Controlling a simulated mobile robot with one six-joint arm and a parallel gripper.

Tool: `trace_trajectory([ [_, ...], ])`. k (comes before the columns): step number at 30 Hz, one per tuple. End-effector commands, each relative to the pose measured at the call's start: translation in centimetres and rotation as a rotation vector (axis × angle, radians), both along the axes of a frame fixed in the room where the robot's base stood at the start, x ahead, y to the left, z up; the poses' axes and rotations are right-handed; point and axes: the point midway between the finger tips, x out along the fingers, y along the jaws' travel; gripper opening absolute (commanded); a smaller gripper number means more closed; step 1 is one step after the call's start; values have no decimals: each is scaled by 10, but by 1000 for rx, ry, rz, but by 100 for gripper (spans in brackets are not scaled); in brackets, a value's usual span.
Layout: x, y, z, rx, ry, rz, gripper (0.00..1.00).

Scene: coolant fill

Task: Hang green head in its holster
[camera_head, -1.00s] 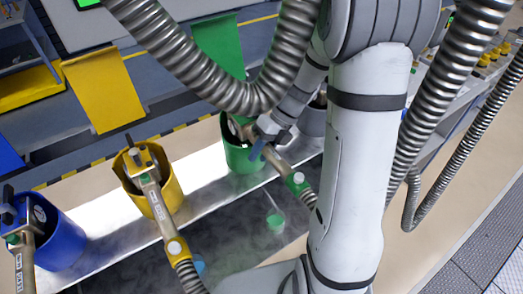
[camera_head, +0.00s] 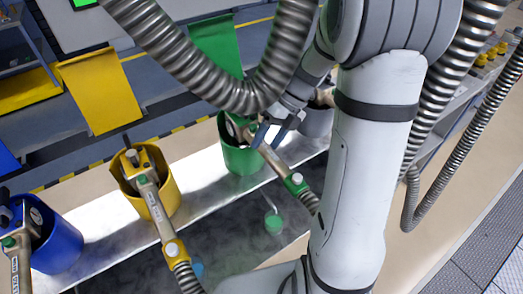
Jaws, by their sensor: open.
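The green head (camera_head: 272,158) sits with its front end in the green holster (camera_head: 240,159), a round green cup on the pale ledge. Its handle slopes down to the right to a green collar (camera_head: 295,184) and a metal hose. My gripper (camera_head: 264,133) is open at the upper part of the green head, just above the holster's right rim. My wrist and gripper hide part of the head, and I cannot tell whether the fingers touch it.
A yellow holster (camera_head: 160,196) and a blue holster (camera_head: 60,245) stand to the left, each with a head in it. A thick metal hose (camera_head: 200,70) loops across the top, near my arm. More hoses hang at right. A green cap (camera_head: 273,222) lies below the ledge.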

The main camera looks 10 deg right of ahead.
Motion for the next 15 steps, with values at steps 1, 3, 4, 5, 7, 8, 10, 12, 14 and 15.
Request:
trace_trajectory([
  [1, 2, -5, 6, -1, -4, -2, 56],
  [3, 4, -9, 14, 0, -3, -2, 56],
  [4, 4, -11, 16, 0, -2, -1, 56],
  [5, 5, -12, 18, 0, -2, -1, 56],
  [7, 5, -15, 22, 0, -1, -1, 56],
  [8, 5, -15, 23, 0, 0, 0, 56],
  [10, 5, -16, 24, 0, 1, -1, 56],
  [12, 5, -16, 24, 0, 0, 0, 56],
  [14, 5, -15, 24, 0, 0, 0, 56],
  [15, 5, -15, 24, 0, 0, 0, 56],
])
